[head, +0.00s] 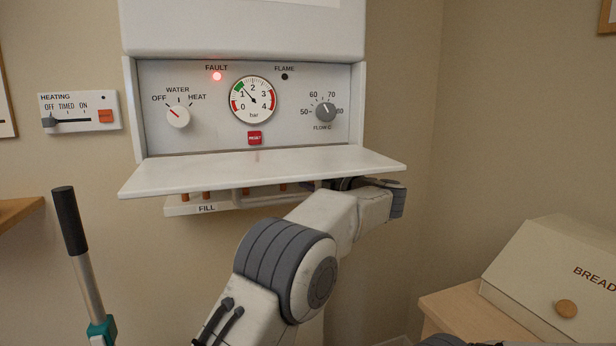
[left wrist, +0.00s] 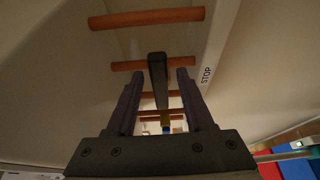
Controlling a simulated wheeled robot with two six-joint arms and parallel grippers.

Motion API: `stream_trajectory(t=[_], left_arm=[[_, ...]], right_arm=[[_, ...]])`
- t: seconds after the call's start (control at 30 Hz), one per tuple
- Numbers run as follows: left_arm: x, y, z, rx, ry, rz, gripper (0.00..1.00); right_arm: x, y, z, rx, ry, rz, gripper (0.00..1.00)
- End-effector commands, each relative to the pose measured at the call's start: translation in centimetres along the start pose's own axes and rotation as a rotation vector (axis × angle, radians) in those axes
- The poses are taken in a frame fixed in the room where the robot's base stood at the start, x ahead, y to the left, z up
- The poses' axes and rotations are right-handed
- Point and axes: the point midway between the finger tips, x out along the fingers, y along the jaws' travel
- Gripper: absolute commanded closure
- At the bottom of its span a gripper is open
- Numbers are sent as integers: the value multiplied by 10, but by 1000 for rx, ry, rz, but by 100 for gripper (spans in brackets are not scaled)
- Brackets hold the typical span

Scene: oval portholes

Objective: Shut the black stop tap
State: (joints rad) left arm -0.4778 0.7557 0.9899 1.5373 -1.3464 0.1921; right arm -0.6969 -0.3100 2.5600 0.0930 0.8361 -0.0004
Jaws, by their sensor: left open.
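In the left wrist view the black stop tap (left wrist: 157,82) shows as a dark lever among copper pipes, beside a pale strip marked STOP (left wrist: 207,76). My left gripper (left wrist: 157,92) is open, with one finger on each side of the lever and a visible gap on both sides. I cannot tell how deep the lever sits between the fingers. In the head view my left arm reaches up under the boiler's lowered white flap (head: 260,170), which hides the tap and the fingertips. My right gripper is not in view.
The boiler panel (head: 205,125) above the flap has a lit red fault lamp (head: 217,76), a gauge (head: 253,100) and knobs. A pale rail marked FILL (head: 207,208) is below. A teal-and-black handled tool (head: 82,260) stands left; a bread bin (head: 560,275) sits right.

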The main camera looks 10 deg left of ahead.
Motion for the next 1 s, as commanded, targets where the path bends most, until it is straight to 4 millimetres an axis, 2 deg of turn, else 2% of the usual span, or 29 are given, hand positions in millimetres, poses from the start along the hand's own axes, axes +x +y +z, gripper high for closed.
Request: stream_trajectory(t=[0.17,0.4,0.6,0.73,1.0], left_arm=[[-17,1,1,-1,-3,0,48],[-65,0,1,0,-5,-1,48],[-95,0,1,-1,-3,0,48],[-104,0,1,0,-2,0,48],[-105,0,0,0,-1,0,48]], right_arm=[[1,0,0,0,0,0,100],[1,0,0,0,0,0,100],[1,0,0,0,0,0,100],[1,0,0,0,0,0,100],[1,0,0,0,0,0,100]])
